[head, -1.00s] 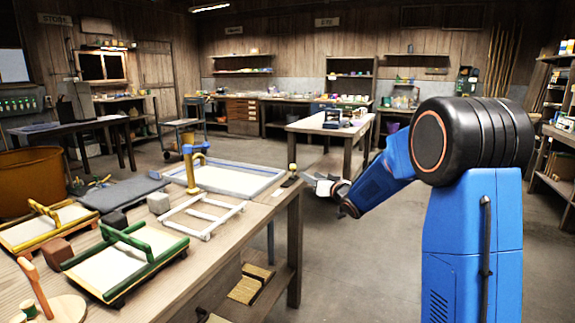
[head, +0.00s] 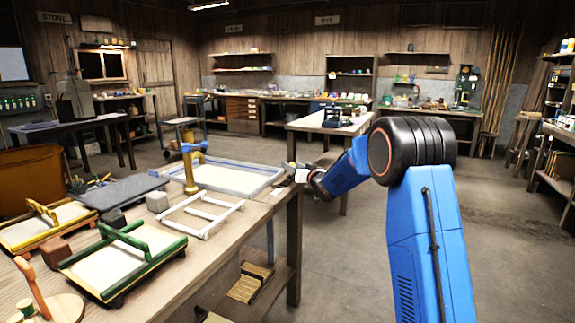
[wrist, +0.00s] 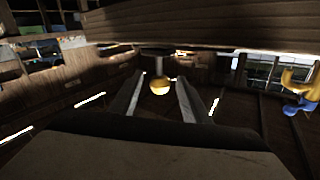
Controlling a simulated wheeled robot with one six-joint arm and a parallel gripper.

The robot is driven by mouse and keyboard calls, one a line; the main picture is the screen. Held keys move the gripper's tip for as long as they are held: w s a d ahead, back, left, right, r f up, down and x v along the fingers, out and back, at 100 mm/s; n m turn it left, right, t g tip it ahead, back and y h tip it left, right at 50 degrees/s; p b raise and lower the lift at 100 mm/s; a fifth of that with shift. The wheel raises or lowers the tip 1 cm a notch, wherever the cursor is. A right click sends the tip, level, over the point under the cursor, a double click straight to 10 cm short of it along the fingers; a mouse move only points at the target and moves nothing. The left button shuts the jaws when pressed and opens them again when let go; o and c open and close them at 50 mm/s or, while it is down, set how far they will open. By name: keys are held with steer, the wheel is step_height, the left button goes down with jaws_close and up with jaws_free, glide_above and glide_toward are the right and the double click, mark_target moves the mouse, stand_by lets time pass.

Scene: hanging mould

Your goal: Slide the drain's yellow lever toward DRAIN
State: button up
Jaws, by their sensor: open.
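The drain's yellow lever shows as a round yellow knob (wrist: 160,86) in the wrist view. It sits on a short dark stem under a wooden edge. My gripper (wrist: 160,80) is open, with its two fingers on either side of the knob in the picture. I cannot tell whether the knob is between the fingertips or just beyond them. In the head view my gripper (head: 292,172) is at the table's far right corner, by a small yellow spot (head: 291,166) that looks like the knob. The DRAIN marking is not readable.
The wooden table (head: 180,275) holds a shallow blue-edged tray (head: 235,178), a brass tap with a blue top (head: 191,170), a white frame (head: 200,215) and a green-framed mould (head: 120,262). The tap also shows in the wrist view (wrist: 298,92). Open floor lies right of the table.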

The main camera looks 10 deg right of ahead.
steer(key=shift+x, duration=2.45)
steer(key=shift+c, duration=0.6)
